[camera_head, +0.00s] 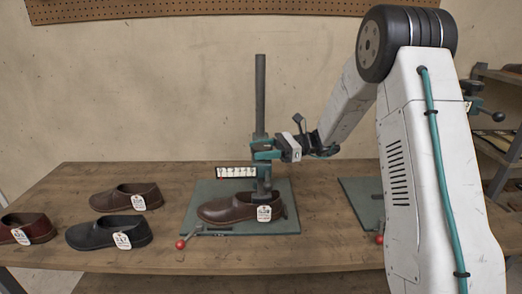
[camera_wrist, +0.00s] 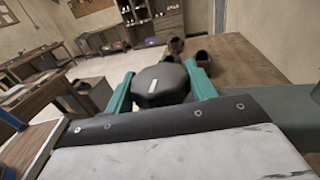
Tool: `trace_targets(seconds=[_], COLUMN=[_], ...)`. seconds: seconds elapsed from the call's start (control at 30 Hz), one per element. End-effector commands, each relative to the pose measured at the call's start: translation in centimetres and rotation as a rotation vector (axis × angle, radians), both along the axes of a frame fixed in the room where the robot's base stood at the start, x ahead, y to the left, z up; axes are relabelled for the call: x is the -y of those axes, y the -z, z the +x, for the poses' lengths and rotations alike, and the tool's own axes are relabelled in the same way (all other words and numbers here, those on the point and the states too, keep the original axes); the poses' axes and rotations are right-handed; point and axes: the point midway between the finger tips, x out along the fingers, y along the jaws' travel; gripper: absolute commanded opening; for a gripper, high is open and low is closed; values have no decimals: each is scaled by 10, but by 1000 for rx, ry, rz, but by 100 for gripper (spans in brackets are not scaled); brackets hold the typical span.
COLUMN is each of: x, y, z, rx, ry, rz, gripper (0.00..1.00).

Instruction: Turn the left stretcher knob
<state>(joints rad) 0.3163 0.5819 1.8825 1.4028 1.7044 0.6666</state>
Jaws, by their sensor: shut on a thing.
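The left stretcher (camera_head: 190,222) is a grey-green base plate with a dark upright post, standing on the wooden bench. A brown shoe (camera_head: 228,209) with a white tag sits on it. My gripper (camera_head: 264,151) is at the post, above the shoe. In the wrist view its teal fingers are shut on a dark, faceted knob (camera_wrist: 160,82) with a white line mark on its face. In the head view the knob is mostly hidden by the fingers. A small panel with white marks (camera_head: 236,171) stands just below the gripper.
Several tagged shoes, one brown (camera_head: 118,197), one black (camera_head: 97,236) and one red (camera_head: 22,230), stand left on the bench (camera_head: 150,262). A red-tipped lever (camera_head: 181,244) lies at the plate's front. My arm partly hides a second stretcher (camera_head: 358,194) at right.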

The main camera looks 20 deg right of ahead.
Motion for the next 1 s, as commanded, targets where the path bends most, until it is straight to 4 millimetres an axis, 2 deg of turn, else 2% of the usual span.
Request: trace_targets(seconds=[0.27, 0.3, 0.33, 0.37, 0.67, 0.77, 1.0], x=[0, 0, 0, 0, 2, 12, 53], y=[-1, -1, -1, -1, 0, 0, 0], z=[1, 1, 1, 1, 0, 0, -4], rx=[2, 2, 2, 2, 1, 1, 1], ry=[2, 2, 2, 2, 1, 3, 4], rz=[0, 0, 0, 0, 0, 0, 0], gripper=[33, 66, 75, 77, 77, 77, 77])
